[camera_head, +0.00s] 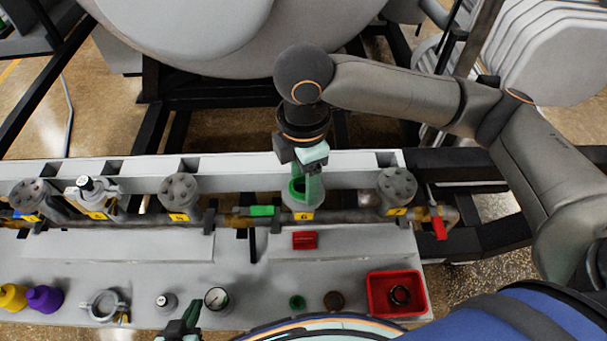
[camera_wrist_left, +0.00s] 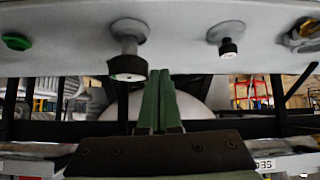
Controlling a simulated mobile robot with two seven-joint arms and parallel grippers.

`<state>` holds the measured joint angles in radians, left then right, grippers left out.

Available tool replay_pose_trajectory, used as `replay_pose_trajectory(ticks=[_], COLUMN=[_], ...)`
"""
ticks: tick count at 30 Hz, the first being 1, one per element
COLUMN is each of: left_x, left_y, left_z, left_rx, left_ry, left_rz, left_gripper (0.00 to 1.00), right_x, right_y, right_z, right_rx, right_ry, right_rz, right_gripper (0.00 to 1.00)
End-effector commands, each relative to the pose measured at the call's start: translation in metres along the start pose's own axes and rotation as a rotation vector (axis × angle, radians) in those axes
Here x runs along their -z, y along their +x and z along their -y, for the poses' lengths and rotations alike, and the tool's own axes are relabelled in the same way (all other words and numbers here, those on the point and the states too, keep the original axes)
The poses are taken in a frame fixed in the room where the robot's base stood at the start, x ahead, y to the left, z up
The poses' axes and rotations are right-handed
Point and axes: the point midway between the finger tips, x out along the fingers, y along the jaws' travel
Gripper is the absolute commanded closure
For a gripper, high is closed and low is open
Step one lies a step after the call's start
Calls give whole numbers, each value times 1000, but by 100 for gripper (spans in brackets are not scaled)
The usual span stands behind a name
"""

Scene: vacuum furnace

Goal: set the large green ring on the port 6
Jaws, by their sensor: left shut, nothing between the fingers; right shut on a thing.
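The large green ring (camera_head: 296,188) is at the mouth of port 6 (camera_head: 302,205), the grey flanged port with a yellow 6 label. My right gripper (camera_head: 308,182) points down over this port and is shut on the ring. The green fingers partly hide the ring, so I cannot tell whether it rests flat on the port. My left gripper (camera_head: 186,322) is shut and empty at the front edge of the bench, left of the pressure gauge. Its closed green fingers (camera_wrist_left: 160,100) also show in the left wrist view.
A smaller green ring (camera_head: 297,302), a dark brown ring (camera_head: 334,301) and a red tray (camera_head: 373,295) with a dark ring lie on the bench. A gauge (camera_head: 216,298), a clamp (camera_head: 104,306) and purple (camera_head: 45,298) and yellow bottles stand left. Capped ports (camera_head: 397,188) flank port 6.

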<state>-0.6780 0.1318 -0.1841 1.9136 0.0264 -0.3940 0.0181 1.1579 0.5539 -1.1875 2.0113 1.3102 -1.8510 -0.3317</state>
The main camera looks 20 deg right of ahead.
Motion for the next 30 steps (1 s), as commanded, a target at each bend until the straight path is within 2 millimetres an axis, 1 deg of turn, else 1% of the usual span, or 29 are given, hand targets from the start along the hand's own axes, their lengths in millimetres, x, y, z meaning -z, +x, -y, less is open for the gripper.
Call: replay_pose_trajectory(ticks=[7, 8, 16, 17, 26, 30], left_x=[0, 0, 0, 0, 0, 1], left_y=[0, 0, 0, 0, 0, -1], left_z=[0, 0, 0, 0, 0, 0], left_rx=[0, 0, 0, 0, 0, 0], left_ry=[0, 0, 0, 0, 0, 0], left_rz=[-1, -1, -1, -1, -1, -1], left_gripper=[100, 100, 100, 100, 100, 100], right_x=[0, 0, 0, 0, 0, 0], right_y=[2, 2, 3, 3, 2, -5], right_z=[1, 1, 2, 2, 1, 0], right_rx=[3, 3, 9, 9, 5, 1], right_ry=[1, 1, -1, -2, -1, -1], right_rz=[1, 1, 1, 1, 1, 1], right_gripper=[89, 34, 4, 2, 2, 2])
